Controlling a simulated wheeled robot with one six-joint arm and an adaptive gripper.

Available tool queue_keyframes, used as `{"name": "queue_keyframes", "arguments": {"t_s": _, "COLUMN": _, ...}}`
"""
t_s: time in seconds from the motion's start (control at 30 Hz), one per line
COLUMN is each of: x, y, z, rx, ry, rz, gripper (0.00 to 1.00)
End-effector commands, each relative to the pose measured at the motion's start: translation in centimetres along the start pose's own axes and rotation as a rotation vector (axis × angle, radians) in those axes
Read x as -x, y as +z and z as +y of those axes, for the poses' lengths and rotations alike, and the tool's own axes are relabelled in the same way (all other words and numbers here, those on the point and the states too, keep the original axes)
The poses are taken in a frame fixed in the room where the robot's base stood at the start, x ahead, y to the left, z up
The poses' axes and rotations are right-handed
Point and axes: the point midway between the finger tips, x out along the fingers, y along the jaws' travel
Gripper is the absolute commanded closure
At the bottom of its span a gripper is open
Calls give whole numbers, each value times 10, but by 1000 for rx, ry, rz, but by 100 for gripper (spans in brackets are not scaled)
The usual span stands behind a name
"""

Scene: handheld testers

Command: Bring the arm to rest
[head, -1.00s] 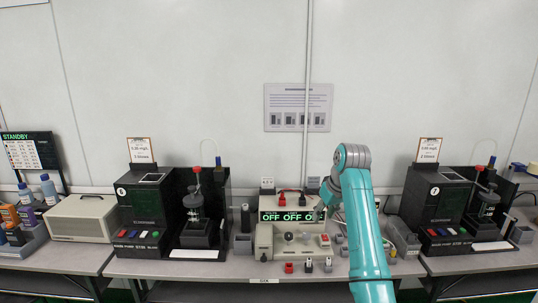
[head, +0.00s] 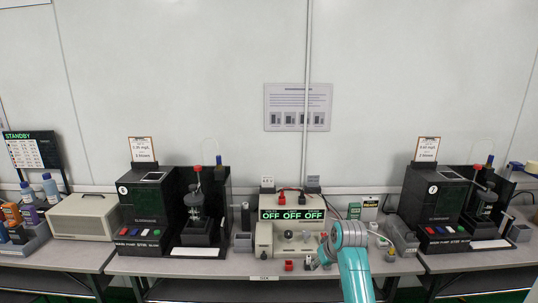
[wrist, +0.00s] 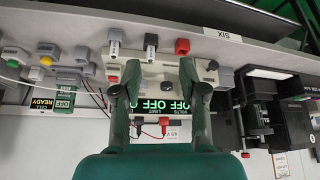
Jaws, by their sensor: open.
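My teal arm (head: 354,272) comes up from the bottom, right of the middle, in the head view. In the head view the beige tester (head: 265,240) stands left of the arm. The fingertips are hard to make out there.
Dark machines stand left (head: 150,215) and right (head: 432,205) on the bench (head: 262,268). Small connector blocks, one red (head: 289,265), sit at the front edge by my wrist. A beige box (head: 82,217) and bottles (head: 50,188) are far left. Open air lies above the bench.

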Motion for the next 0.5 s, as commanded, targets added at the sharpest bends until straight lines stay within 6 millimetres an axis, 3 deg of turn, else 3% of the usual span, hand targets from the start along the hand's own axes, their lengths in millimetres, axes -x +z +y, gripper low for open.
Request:
{"name": "queue_keyframes", "arguments": {"t_s": 0.03, "x": -16, "y": 22, "z": -3, "rx": -9, "ry": 5, "rz": 8, "gripper": 58}}
{"name": "queue_keyframes", "arguments": {"t_s": 0.2, "x": -53, "y": 81, "z": -12, "rx": -36, "ry": 31, "rz": 64, "gripper": 58}}
{"name": "queue_keyframes", "arguments": {"t_s": 0.5, "x": -88, "y": 189, "z": -32, "rx": -78, "ry": 74, "rz": 165, "gripper": 58}}
